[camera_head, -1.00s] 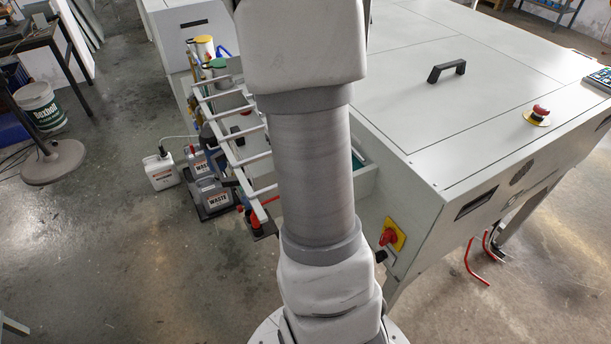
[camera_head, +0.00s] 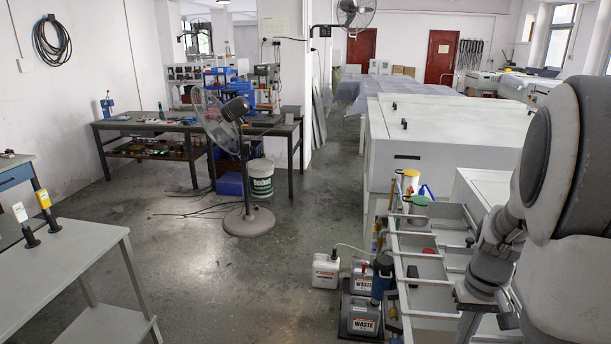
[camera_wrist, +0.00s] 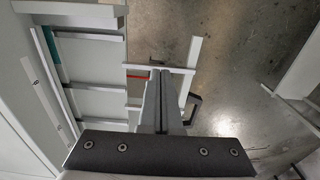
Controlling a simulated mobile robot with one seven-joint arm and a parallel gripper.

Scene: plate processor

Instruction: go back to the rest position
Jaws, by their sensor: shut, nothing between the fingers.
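My gripper (camera_wrist: 163,82) shows in the wrist view as two dark fingers lying together, with nothing between them. It points down over the white rails (camera_wrist: 172,69) at the edge of the plate processor (camera_wrist: 28,85). I cannot tell whether the fingers touch the rails or hang above them. In the head view my arm fills the right edge, bent beside the processor's open rail frame (camera_head: 412,272). My fingertips cannot be made out there.
Waste canisters (camera_head: 360,316) and a white jug (camera_head: 326,270) stand on the floor beside the rail frame. A fan (camera_head: 246,150) stands before a workbench (camera_head: 150,124). A grey table (camera_head: 62,268) is at the left.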

